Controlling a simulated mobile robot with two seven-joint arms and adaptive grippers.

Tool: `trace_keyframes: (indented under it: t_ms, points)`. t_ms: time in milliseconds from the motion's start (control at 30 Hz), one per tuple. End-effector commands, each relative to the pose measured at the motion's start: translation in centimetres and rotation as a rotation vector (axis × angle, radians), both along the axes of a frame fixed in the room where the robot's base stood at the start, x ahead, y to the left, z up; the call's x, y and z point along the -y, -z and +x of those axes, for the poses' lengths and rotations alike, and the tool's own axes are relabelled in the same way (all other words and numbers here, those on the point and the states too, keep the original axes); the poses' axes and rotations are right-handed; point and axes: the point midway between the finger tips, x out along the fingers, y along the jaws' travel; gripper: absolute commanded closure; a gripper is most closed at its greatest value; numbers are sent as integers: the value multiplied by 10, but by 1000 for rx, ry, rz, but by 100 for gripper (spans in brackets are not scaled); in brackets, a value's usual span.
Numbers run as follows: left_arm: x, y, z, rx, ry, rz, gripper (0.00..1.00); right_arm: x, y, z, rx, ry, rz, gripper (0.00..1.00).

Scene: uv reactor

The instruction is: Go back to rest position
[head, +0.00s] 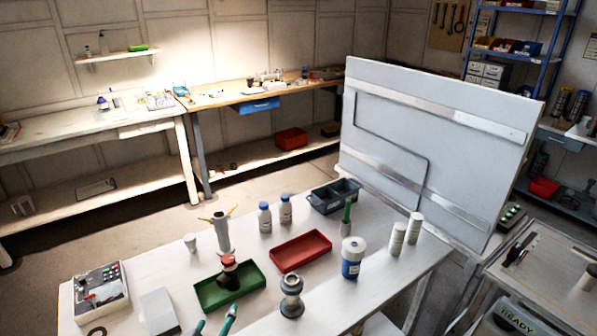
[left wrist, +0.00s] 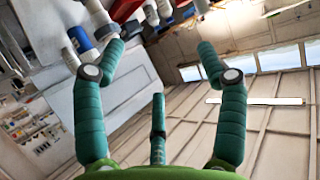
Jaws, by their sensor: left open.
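My left gripper (head: 214,322) shows only as teal fingertips at the bottom edge of the head view, in front of the green tray (head: 211,301). In the left wrist view my left gripper (left wrist: 157,70) has its teal fingers spread wide, with nothing held between them. My right gripper is not in view.
A dark bottle with a reddish top (head: 229,272) stands at the green tray. A red tray (head: 301,250), a grey jointed fitting (head: 291,296), a blue-labelled jar (head: 352,258) and a control box (head: 100,293) share the table. A large white panel (head: 440,150) rises behind.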

Motion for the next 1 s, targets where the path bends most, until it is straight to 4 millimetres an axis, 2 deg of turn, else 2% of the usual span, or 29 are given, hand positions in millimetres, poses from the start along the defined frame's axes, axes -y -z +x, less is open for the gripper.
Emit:
trace_keyframes:
  t_ms: [33, 100, 300, 500, 667, 700, 833, 1000]
  points:
    - [-8, 15, -13, -71, -9, 10, 27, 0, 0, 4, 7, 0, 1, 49]
    - [-15, 30, -30, -157, -11, 22, 27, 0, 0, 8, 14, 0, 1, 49]
    - [-32, 68, -82, -397, 7, 51, 27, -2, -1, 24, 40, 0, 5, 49]
    - [-41, 94, -140, -627, 63, 71, 27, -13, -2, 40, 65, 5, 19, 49]
    - [-46, 105, -188, -802, 128, 84, 27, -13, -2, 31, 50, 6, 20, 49]
    - [-46, 113, -194, -829, 140, 86, 27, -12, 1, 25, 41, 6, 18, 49]
    - [-45, 153, -185, -836, 138, 86, 27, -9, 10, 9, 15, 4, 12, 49]
    - [-43, 206, -181, -856, 140, 86, 27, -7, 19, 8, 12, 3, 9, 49]
